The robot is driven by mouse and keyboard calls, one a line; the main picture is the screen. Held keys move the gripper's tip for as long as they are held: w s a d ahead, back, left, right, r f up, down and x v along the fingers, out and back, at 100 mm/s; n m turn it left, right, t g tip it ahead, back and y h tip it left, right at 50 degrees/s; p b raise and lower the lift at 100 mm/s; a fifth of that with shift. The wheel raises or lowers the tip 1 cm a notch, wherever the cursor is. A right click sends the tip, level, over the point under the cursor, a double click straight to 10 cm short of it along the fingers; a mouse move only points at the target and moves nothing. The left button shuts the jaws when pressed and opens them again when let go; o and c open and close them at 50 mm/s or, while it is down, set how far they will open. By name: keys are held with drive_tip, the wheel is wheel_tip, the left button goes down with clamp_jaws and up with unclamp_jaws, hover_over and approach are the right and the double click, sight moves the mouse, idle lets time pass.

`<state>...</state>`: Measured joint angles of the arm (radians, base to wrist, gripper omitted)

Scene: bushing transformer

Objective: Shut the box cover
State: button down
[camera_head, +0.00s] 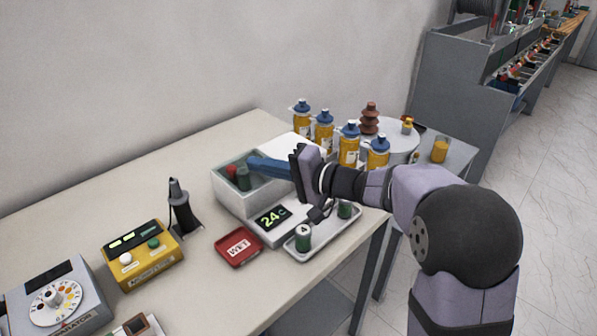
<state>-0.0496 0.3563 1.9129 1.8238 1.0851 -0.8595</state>
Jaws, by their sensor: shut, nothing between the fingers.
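The white box (236,204) stands on the table with its inside open to view on the left. A red and a dark green item (243,178) show inside it. A white panel (290,146) at the box's back right looks like its cover, partly hidden behind my gripper. The box front carries a display reading 24. My gripper (254,163) is shut, its blue fingers pointing left over the box opening, near the cover panel. Whether the fingers touch the cover cannot be told.
A tray (325,237) with green cylinders lies in front of the box, beside a red dish (238,246). Several yellow bottles (349,146) with blue caps stand behind my gripper. A yellow device (142,256) and a black stand (183,210) are to the left.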

drive_tip(key=w+b+v, duration=0.1)
drive_tip(key=b+v, duration=0.1)
drive_tip(key=v, duration=0.9)
drive_tip(key=shift+d, duration=0.3)
